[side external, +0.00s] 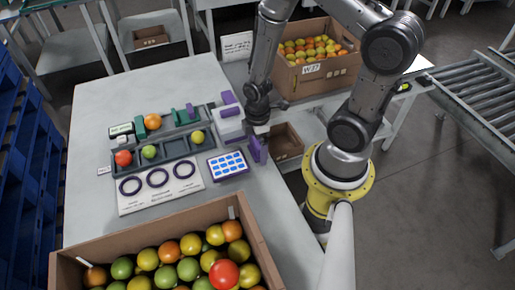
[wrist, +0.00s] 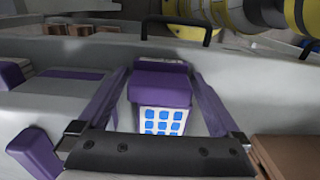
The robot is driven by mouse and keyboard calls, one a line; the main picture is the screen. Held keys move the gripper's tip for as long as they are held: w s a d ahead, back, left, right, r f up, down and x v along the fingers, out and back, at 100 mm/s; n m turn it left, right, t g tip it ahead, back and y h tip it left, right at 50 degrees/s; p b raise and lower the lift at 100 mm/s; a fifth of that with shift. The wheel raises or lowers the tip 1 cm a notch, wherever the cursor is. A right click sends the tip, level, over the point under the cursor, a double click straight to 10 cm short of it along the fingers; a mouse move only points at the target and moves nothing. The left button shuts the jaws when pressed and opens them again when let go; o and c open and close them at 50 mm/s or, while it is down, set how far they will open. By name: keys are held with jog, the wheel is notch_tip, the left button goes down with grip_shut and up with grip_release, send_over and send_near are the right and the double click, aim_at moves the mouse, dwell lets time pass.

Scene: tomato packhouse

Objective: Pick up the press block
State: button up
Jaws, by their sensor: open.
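A purple block (wrist: 160,85), which I take to be the press block, shows between my fingers in the wrist view. In front of it is a white face with blue squares (wrist: 162,121). My gripper (wrist: 161,76) is open, with one purple finger on each side of the block. Gaps show between the fingers and the block. In the side view my gripper (side external: 258,150) points down at the table's right edge, beside the blue-squared panel (side external: 228,164). The block is hard to tell from my purple fingers there.
A white unit with purple parts (side external: 229,126) stands close behind the panel. A grey tray (side external: 122,158) holding tomatoes and a white board with dark rings (side external: 160,196) lie to the left. A tomato carton (side external: 245,218) stands in front. An open brown box (side external: 287,151) is at right.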

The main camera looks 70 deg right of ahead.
jog(key=shift+c, duration=0.2)
jog(key=c, duration=1.2)
jog(key=shift+r, duration=0.15)
